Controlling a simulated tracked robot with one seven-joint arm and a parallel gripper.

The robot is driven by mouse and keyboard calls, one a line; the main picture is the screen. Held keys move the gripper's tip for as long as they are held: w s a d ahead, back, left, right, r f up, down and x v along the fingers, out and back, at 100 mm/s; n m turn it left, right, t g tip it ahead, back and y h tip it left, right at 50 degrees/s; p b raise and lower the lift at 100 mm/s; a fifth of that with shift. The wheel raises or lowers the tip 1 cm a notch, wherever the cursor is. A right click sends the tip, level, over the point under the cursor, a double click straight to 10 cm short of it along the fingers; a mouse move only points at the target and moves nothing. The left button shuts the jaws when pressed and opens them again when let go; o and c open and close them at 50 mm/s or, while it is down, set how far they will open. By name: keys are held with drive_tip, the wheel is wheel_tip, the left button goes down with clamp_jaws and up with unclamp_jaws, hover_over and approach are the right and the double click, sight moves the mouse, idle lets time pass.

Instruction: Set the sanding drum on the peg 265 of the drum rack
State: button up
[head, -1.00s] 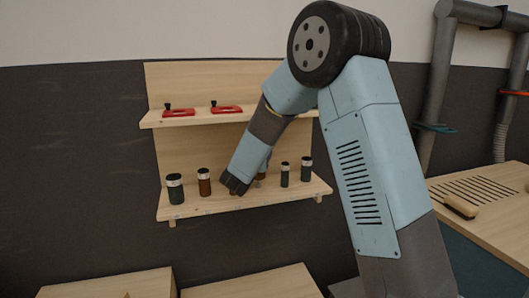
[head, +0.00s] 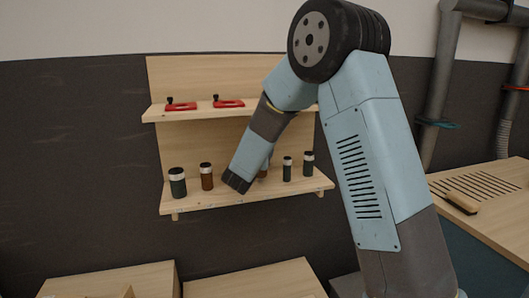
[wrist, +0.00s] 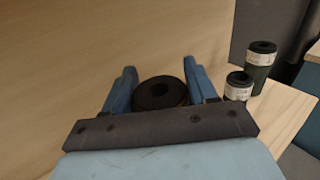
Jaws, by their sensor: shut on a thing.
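My gripper (wrist: 158,76) is shut on a dark sanding drum (wrist: 162,92) with a hole in its top; it sits between the two blue fingers in the wrist view. In the head view my gripper (head: 238,181) is low over the lower shelf of the drum rack (head: 225,201), between a brown drum (head: 206,178) and a dark one (head: 287,169). A small brownish piece (head: 264,172) shows behind my wrist; I cannot tell whether it is the held drum. Marks on the shelf's front edge are too small to read, so peg 265 cannot be picked out.
A larger dark drum (head: 177,184) stands at the shelf's left and another (head: 308,164) at its right. Red-handled items (head: 181,105) lie on the upper shelf. The wrist view shows two upright dark drums (wrist: 261,65) to the right. A slotted bench (head: 480,190) is at far right.

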drive_tip(key=shift+f, duration=1.25)
idle(0.7)
drive_tip(key=o, duration=1.2)
drive_tip(key=shift+o, duration=0.2)
drive_tip(key=shift+r, duration=0.35)
wheel_tip(320, 180, up, 3)
drive_tip(key=shift+f, duration=0.2)
drive_tip(key=s+d+r, duration=0.3)
drive_tip(key=s+r, duration=0.6)
drive_tip(key=s, duration=0.4)
drive_tip(key=shift+s+r, duration=0.25)
drive_tip(key=shift+s, duration=0.1)
